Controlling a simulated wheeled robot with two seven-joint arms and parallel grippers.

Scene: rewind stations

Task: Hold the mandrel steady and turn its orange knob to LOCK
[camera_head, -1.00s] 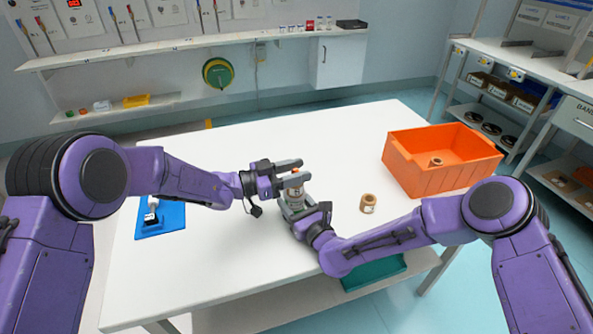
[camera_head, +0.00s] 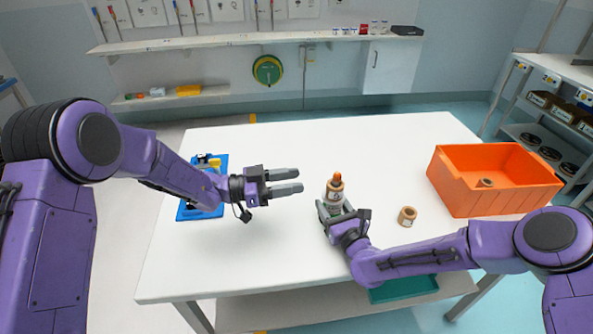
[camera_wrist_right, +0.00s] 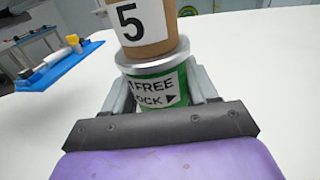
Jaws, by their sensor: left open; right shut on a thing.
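The mandrel stands upright on the white table, its orange knob (camera_head: 337,177) on top. A brown cardboard core (camera_head: 335,188) marked 5 sits on it; in the right wrist view its base (camera_wrist_right: 157,88) is green with a grey rim and a label reading FREE and LOCK with an arrow. My right gripper (camera_head: 334,210) is shut on the mandrel's base, a finger on each side. My left gripper (camera_head: 292,181) is open and empty, left of the mandrel and apart from it. The knob is out of the right wrist view, so its setting cannot be told.
An orange bin (camera_head: 490,203) with a core (camera_head: 485,183) inside stands at the right. A loose core (camera_head: 407,216) lies right of the mandrel. A blue tray (camera_head: 187,213) with small items is at the left, partly behind my left arm. The table's middle back is clear.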

